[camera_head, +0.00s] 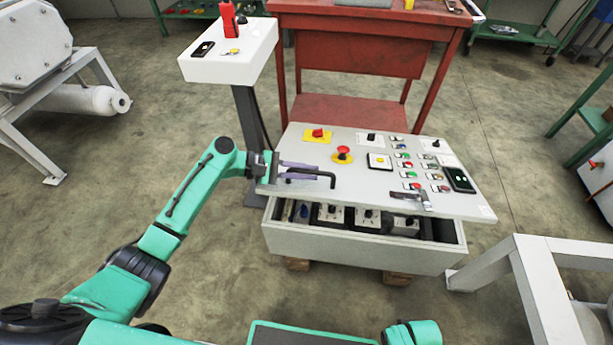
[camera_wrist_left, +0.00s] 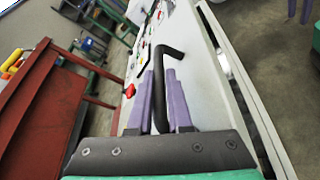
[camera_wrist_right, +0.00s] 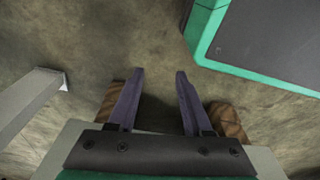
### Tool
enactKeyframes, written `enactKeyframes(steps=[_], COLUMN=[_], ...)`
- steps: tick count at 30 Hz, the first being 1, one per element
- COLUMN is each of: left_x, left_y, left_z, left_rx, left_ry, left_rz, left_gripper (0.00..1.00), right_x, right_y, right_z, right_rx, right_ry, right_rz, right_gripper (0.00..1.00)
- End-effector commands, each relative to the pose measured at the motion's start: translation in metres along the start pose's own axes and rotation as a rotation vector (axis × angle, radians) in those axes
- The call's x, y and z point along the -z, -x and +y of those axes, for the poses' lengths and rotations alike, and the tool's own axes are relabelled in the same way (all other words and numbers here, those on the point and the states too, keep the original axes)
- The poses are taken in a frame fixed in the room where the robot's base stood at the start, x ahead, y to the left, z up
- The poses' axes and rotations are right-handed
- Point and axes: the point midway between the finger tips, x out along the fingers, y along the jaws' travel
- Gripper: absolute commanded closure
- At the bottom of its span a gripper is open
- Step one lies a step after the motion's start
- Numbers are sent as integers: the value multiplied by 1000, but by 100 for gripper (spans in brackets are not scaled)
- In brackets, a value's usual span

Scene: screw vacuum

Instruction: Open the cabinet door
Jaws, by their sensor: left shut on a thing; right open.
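The cabinet is a low grey box (camera_head: 345,246). Its door (camera_head: 300,150) is a tilted light grey panel with buttons and knobs, raised at its front edge so that a gap shows devices inside. A black bent handle (camera_head: 328,175) is on the door's left part. My left gripper (camera_head: 312,169) is shut on the handle; in the left wrist view, the purple fingers (camera_wrist_left: 160,76) hold it between them. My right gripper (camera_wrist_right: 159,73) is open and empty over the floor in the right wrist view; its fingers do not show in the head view.
A red table (camera_head: 345,60) stands behind the cabinet. A white stand (camera_head: 225,63) with a phone and a red item is at the back left. A phone (camera_head: 459,179) and a metal latch-like part (camera_head: 413,195) are on the door. A white frame (camera_head: 535,290) is near at right.

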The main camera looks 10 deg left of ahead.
Motion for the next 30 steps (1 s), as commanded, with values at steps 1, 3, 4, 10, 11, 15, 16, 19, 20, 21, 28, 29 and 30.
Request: enactKeyframes(steps=[1, 3, 4, 10, 11, 15, 16, 19, 20, 21, 28, 29, 30], left_x=[-8, -12, -14, -24, -25, -30, -31, -34, -34, -35, -37, -37, -37], left_y=[4, 6, 7, 10, 11, 13, 13, 14, 14, 14, 15, 15, 15], left_z=[15, 25, 29, 61, 66, 88, 92, 107, 111, 115, 127, 127, 128], left_rx=[0, 10, 15, 48, 52, 69, 69, 68, 69, 69, 70, 70, 70], left_ry=[11, 35, 46, 122, 132, 171, 171, 170, 170, 171, 171, 171, 171], left_rz=[3, 3, 3, 3, 3, 2, 1, 2, 2, 2, 2, 2, 2], left_gripper=[100, 100, 100, 100, 100, 100, 100, 100, 100, 100, 100, 100, 100], right_x=[-9, -22, -27, -56, -59, -67, -68, -68, -68, -67, -66, -66, -66], right_y=[1, -6, -8, -18, -18, -21, -22, -22, -23, -23, -22, -22, -22], right_z=[0, 2, 2, 4, 4, 4, 4, 4, 4, 4, 4, 4, 4], right_rx=[-1, -3, -3, -6, -6, -6, -6, -6, -6, -6, -6, -6, -6], right_ry=[4, 10, 13, 27, 28, 32, 33, 33, 33, 32, 31, 31, 31], right_rz=[-7, -9, -10, -14, -15, -14, -14, -14, -13, -13, -15, -15, -16], right_gripper=[50, 50, 50, 50, 50, 50, 50, 50, 50, 50, 50, 50, 50])
